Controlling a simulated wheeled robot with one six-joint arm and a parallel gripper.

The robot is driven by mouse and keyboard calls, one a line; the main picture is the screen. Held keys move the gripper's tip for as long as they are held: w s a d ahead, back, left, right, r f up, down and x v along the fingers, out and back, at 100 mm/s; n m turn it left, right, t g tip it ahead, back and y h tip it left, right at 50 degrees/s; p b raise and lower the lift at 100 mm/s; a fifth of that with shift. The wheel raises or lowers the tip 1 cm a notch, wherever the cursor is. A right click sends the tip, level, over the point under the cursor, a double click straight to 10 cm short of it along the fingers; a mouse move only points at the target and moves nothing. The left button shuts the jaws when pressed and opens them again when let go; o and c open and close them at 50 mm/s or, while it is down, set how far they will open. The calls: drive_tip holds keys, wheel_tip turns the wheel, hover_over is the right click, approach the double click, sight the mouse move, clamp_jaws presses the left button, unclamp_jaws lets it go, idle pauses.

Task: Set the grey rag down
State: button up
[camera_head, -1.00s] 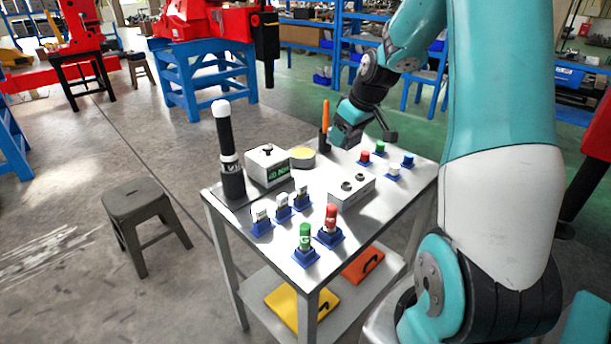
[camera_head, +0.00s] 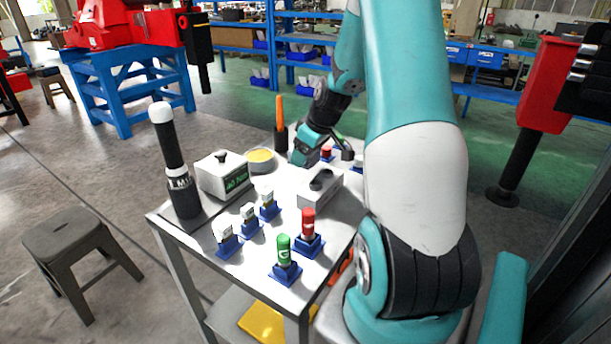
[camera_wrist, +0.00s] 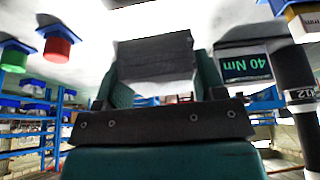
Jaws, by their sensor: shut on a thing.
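My gripper (camera_head: 300,156) is over the far side of the white-topped cart (camera_head: 262,228), behind the light grey box with two round dark spots on top (camera_head: 312,198). In the wrist view a dark grey, folded-looking piece, which I take to be the grey rag (camera_wrist: 155,62), sits at the jaws, and the gripper is shut on it. The rag cannot be made out in the head view. I cannot tell whether it touches the cart top.
On the cart stand a black post with white cap (camera_head: 170,150), a 40 Nm box (camera_head: 222,178), a yellow round tin (camera_head: 261,157), an orange-handled tool (camera_head: 280,115), green (camera_head: 284,248) and red (camera_head: 308,222) pieces and several white ones. A stool (camera_head: 75,240) stands left.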

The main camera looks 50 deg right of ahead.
sight(303, 182)
drive_tip(key=shift+f, duration=3.2)
drive_tip(key=shift+f, duration=0.1)
drive_tip(key=o, duration=0.9)
